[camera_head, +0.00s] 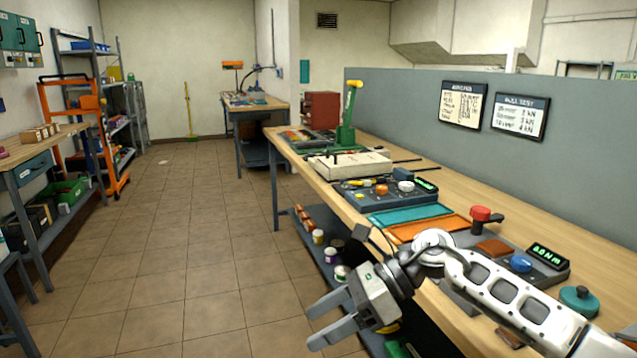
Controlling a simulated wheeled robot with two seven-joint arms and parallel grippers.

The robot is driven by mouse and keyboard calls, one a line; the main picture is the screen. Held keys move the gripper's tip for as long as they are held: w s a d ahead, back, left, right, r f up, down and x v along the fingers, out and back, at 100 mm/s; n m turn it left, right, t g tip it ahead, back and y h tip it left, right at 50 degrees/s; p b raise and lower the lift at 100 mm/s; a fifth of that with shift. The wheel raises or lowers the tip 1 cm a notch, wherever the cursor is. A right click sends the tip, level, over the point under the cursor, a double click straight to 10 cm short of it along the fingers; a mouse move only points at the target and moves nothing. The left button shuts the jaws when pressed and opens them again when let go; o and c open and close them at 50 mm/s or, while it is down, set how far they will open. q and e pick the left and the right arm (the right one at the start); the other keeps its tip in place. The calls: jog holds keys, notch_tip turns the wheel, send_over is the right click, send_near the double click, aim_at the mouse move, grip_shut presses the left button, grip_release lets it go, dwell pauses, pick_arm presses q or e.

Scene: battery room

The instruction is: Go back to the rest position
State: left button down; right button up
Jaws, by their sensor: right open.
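My right gripper (330,322) is in the lower middle of the head view. It is open and empty, its two fingers apart and pointing left over the floor in front of the bench. My right arm comes in from the lower right, across the front edge of the long wooden workbench (460,292). My left gripper is not in view.
The bench carries a device with a green display (547,256), a red-topped piece (482,214), an orange mat (428,229), a teal mat (408,214) and a green lever tool (347,130). Its lower shelf holds small cans (330,255). The tiled floor (190,240) is clear.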

jog(key=s+a+r+m+t+y, duration=0.1)
jog(key=s+a+m+t+y, duration=0.4)
jog(key=m+y, duration=0.55)
jog(key=d+f+m+t+h, duration=0.5)
jog(key=m+t+h, duration=0.2)
jog(key=m, duration=0.7)
jog(key=d+f+m+t+h, duration=0.5)
jog(key=m+t+h, duration=0.15)
jog(key=m, duration=0.75)
jog(key=s+d+f+m+g+h, duration=0.5)
jog(key=s+d+f+m, duration=0.3)
jog(key=s+f+m, duration=0.4)
jog(key=shift+s+f+h, duration=0.3)
jog(key=shift+s+f, duration=0.25)
jog(key=shift+s, duration=0.25)
jog(key=shift+c, duration=0.2)
